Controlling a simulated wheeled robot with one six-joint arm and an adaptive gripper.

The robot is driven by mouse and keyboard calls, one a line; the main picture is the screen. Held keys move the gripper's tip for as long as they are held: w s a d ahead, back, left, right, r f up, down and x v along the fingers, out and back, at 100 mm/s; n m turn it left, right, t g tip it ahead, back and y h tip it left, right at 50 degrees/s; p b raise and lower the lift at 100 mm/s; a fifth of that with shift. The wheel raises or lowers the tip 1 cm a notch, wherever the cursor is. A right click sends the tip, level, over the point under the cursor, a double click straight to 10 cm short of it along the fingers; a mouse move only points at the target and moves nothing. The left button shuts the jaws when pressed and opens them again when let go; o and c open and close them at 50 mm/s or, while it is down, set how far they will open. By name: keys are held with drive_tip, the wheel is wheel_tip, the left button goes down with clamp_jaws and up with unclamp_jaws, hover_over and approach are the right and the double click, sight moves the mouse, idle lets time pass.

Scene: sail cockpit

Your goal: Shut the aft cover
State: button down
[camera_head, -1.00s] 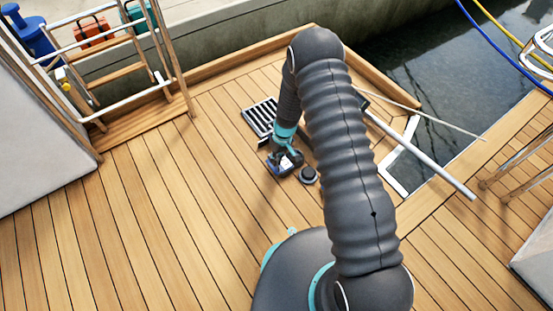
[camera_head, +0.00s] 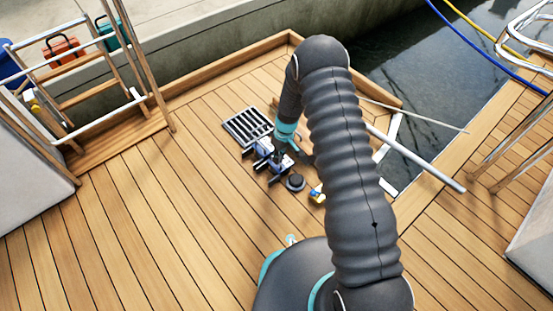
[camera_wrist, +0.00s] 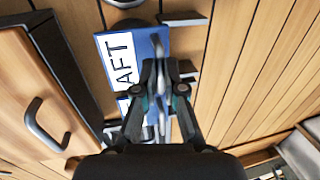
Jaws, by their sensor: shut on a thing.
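A blue and white plate marked AFT (camera_wrist: 117,62) shows in the wrist view, left of my gripper's fingers. My gripper (camera_wrist: 160,78) is shut on a slim grey metal handle (camera_wrist: 158,48) beside this plate. In the head view my gripper (camera_head: 266,158) is low over the deck, near a dark slatted grating. A wooden panel (camera_wrist: 27,75) with a grey handle (camera_wrist: 42,126) and dark edge is at the left of the wrist view. I cannot tell which panel is the aft cover or how far open it is. My arm hides part of this area.
The grating (camera_head: 247,126) lies behind my gripper. A metal tube (camera_head: 420,160) lies at right by the water. Deck at left is clear.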

sight(284, 162)
drive_tip(key=c, duration=1.2)
unclamp_jaws()
drive_tip(key=shift+w+d, duration=0.2)
drive_tip(key=shift+d, duration=0.05)
drive_tip(key=shift+c, duration=0.2)
drive_tip(key=shift+a, duration=0.1)
drive_tip(key=shift+r, duration=0.55)
wheel_tip(284, 162, up, 11)
drive_tip(key=w+d, duration=0.1)
drive_tip(key=d, duration=0.1)
drive_tip(key=shift+w+f, duration=0.15)
drive_tip(key=shift+m, duration=0.3)
